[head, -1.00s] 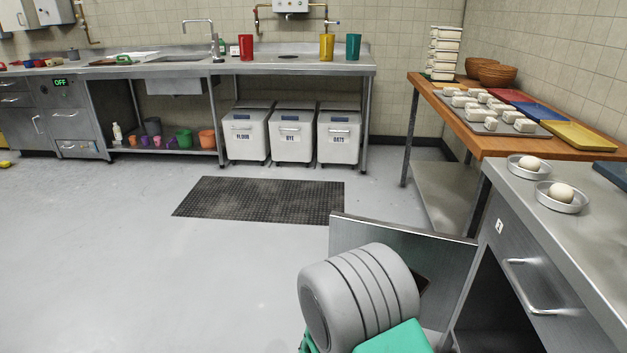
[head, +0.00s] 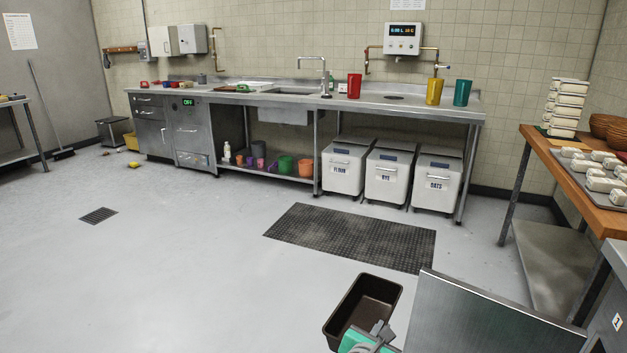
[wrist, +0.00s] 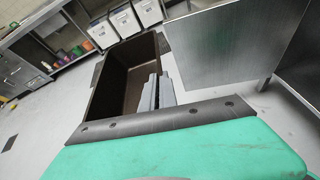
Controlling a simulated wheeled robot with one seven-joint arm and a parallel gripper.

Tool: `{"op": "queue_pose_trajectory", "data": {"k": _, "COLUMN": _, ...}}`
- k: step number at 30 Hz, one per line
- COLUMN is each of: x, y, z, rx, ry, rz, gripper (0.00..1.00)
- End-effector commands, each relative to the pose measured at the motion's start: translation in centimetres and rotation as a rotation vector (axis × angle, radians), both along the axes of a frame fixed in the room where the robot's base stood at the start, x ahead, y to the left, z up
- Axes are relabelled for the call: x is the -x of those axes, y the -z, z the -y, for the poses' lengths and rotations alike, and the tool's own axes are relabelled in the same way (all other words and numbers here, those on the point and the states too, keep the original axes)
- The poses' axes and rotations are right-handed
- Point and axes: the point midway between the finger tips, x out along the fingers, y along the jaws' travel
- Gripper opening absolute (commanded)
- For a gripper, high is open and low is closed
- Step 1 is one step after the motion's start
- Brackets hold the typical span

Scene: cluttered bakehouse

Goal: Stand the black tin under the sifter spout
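The black tin (head: 345,318), a deep rectangular dark pan, is in front of me at the bottom of the head view, open side up and looking empty. In the wrist view the tin (wrist: 110,85) fills the middle, tilted in the picture. My gripper (head: 380,332) has its grey fingers close together at the tin's near end. In the wrist view the fingers (wrist: 158,92) look closed over the tin's wall, with the tin off the floor. The sifter and its spout are not in view.
An open steel cabinet door (head: 485,315) stands close right of the tin. A wooden table (head: 570,180) is at the right. The sink counter (head: 400,103) runs along the back wall, with ingredient bins (head: 390,175) beneath.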

Motion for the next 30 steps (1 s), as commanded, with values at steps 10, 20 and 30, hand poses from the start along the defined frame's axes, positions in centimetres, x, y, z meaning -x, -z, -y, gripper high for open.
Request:
{"op": "queue_pose_trajectory", "data": {"k": 10, "x": -0.9, "y": -13.2, "z": 0.2, "rx": -0.011, "ry": -0.067, "rz": -0.002, "gripper": 0.00}}
{"op": "queue_pose_trajectory", "data": {"k": 20, "x": -1.7, "y": -24.9, "z": 0.1, "rx": 0.000, "ry": -0.155, "rz": 0.012, "gripper": 0.00}}
{"op": "queue_pose_trajectory", "data": {"k": 30, "x": -1.8, "y": -26.0, "z": 0.0, "rx": 0.004, "ry": -0.172, "rz": 0.016, "gripper": 0.00}}
